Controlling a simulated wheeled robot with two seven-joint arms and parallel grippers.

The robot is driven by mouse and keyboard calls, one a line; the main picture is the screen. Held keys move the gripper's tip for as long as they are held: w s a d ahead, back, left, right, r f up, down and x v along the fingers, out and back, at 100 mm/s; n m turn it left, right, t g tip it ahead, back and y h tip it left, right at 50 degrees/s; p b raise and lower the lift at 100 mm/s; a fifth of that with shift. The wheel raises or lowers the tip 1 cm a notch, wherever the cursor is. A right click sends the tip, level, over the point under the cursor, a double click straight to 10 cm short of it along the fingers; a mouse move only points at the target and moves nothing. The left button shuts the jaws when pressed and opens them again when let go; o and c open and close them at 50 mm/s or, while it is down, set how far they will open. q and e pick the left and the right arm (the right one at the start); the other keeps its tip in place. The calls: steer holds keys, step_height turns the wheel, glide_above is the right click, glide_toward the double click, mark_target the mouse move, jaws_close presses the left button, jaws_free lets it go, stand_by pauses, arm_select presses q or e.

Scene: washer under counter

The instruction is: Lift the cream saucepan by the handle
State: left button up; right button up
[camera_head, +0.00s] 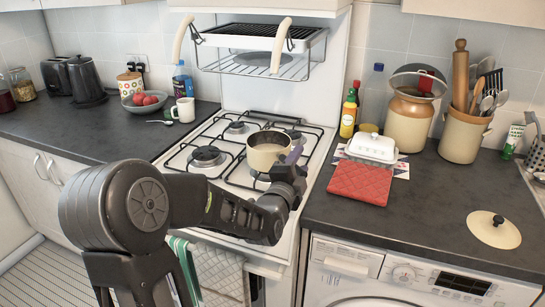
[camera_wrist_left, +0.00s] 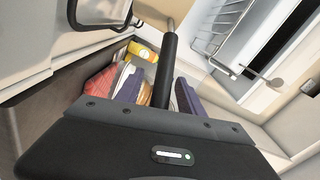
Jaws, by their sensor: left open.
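The cream saucepan (camera_head: 264,156) stands on the hob (camera_head: 225,178), on the pan support at the right. My left gripper (camera_head: 295,158) is beside it, at its right-hand side where the handle is; the handle is mostly hidden there. In the left wrist view the black handle (camera_wrist_left: 168,72) runs up between the two purple fingers of my left gripper (camera_wrist_left: 158,95). The fingers are open, with the handle between them. I cannot tell whether either finger touches it. My right gripper is not in view.
A red pot holder (camera_head: 360,183) and a white butter dish (camera_head: 372,148) lie on the right counter. A cream lid (camera_head: 493,230) lies nearer the front. A wire rack (camera_head: 262,65) hangs above the hob. A mug (camera_head: 184,110) stands on the left counter.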

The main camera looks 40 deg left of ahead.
arm_select(q)
steer(key=shift+c, duration=0.5)
jaws_close()
stand_by(0.3)
stand_by(0.4)
steer(key=shift+r, duration=0.2)
